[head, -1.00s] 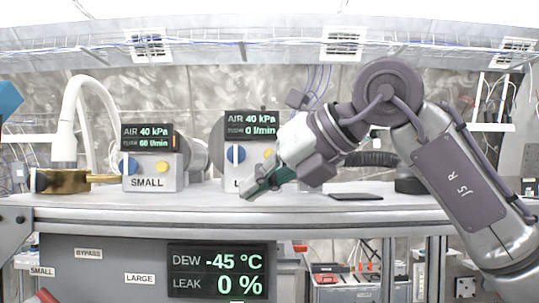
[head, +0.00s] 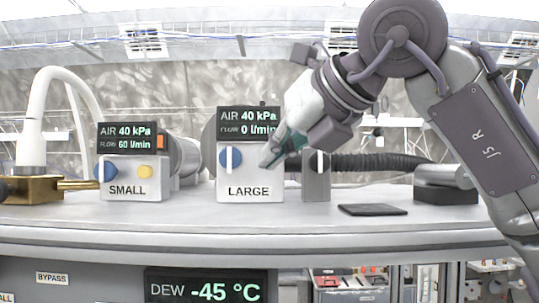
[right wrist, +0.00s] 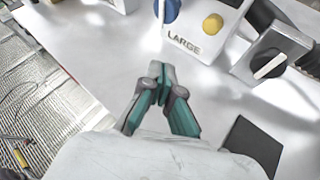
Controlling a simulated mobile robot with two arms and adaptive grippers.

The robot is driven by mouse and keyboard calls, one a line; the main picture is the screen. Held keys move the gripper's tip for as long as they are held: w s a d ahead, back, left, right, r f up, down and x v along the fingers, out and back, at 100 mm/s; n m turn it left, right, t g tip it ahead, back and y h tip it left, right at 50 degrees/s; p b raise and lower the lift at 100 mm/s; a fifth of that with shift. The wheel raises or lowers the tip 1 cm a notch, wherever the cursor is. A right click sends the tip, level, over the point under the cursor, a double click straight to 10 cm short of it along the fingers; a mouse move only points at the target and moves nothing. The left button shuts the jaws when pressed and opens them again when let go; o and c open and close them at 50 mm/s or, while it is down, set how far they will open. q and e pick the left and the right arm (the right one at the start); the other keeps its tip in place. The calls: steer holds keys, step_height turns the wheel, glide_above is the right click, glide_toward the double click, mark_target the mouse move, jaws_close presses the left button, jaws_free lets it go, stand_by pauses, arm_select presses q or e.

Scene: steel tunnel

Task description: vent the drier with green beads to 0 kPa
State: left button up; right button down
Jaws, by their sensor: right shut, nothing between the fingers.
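The LARGE drier unit (head: 236,194) has a display (head: 248,122) reading AIR 40 kPa, FLOW 0 l/min. A blue knob (head: 224,157) is on its front. Its yellow button (right wrist: 212,23) shows in the right wrist view but is hidden in the head view. The SMALL unit (head: 130,176) has a blue knob (head: 106,170), a yellow button (head: 145,172) and a display (head: 127,137) reading AIR 40 kPa, FLOW 60 l/min. No green beads are visible. My right gripper (head: 268,158), also in the right wrist view (right wrist: 160,84), is shut and empty, in front of LARGE. My left gripper is out of view.
A small box with a black-and-white knob (head: 318,163) stands right of LARGE, with a dark hose (head: 375,162) behind. A black pad (head: 372,210) lies on the bench (head: 270,218). A brass fitting (head: 38,189) stands at left. A lower screen (head: 205,291) reads DEW -45 °C.

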steer(key=w+p, duration=0.2)
steer(key=w, duration=0.3)
steer(key=shift+w, duration=1.25)
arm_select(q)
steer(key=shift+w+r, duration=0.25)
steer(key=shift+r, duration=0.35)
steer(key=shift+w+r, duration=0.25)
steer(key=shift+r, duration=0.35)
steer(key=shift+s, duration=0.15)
arm_select(e)
steer(key=shift+w, duration=0.1)
steer(key=shift+w, duration=0.3)
